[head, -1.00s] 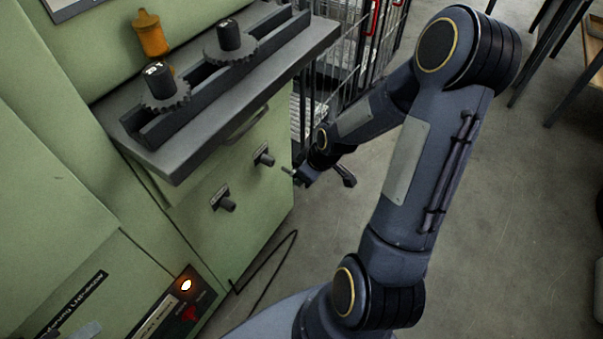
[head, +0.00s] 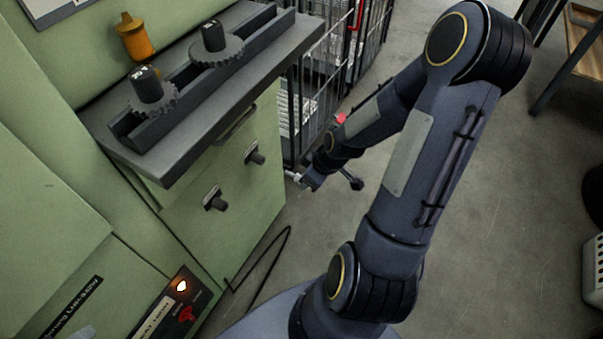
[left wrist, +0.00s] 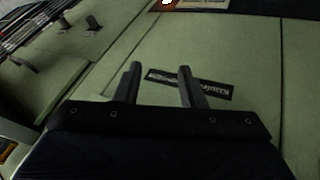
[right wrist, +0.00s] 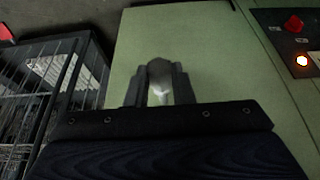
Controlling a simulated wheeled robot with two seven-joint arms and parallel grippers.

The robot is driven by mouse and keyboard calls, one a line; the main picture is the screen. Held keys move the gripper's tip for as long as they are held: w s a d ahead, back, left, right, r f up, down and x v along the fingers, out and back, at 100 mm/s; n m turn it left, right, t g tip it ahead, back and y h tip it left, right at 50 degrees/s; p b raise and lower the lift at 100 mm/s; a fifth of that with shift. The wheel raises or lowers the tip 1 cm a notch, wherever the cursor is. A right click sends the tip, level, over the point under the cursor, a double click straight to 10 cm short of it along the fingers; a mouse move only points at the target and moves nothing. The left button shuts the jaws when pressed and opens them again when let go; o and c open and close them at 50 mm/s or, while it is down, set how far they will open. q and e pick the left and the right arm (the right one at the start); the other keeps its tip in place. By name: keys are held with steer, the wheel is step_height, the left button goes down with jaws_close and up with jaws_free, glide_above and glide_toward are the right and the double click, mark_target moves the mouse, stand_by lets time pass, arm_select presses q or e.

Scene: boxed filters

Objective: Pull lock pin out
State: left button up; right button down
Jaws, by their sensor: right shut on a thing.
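My right gripper (head: 300,180) is just off the right edge of the green cabinet (head: 235,225). In the right wrist view its fingers (right wrist: 160,82) are shut on a small pale grey piece (right wrist: 161,88), mostly hidden between them. I cannot tell for certain that this is the lock pin. Two dark knobs on brackets, one upper (head: 255,153) and one lower (head: 214,198), stick out of the cabinet front, apart from the gripper. My left gripper (left wrist: 160,82) shows only in its wrist view, open and empty in front of a green panel with a black label (left wrist: 190,84).
A wire cage (head: 310,100) stands behind the gripper, with a small red thing (head: 341,119) nearby. Floor on the right is mostly clear.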

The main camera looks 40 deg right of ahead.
steer(key=shift+s+d+p, duration=0.3)
steer(key=shift+s+p, duration=0.15)
steer(key=shift+s, duration=0.35)
steer(key=shift+s+d+p, duration=0.35)
steer(key=shift+s+p, duration=0.1)
steer(key=shift+s, duration=0.3)
steer(key=shift+s+d+p, duration=0.3)
steer(key=shift+s+p, duration=0.15)
steer(key=shift+s, duration=0.35)
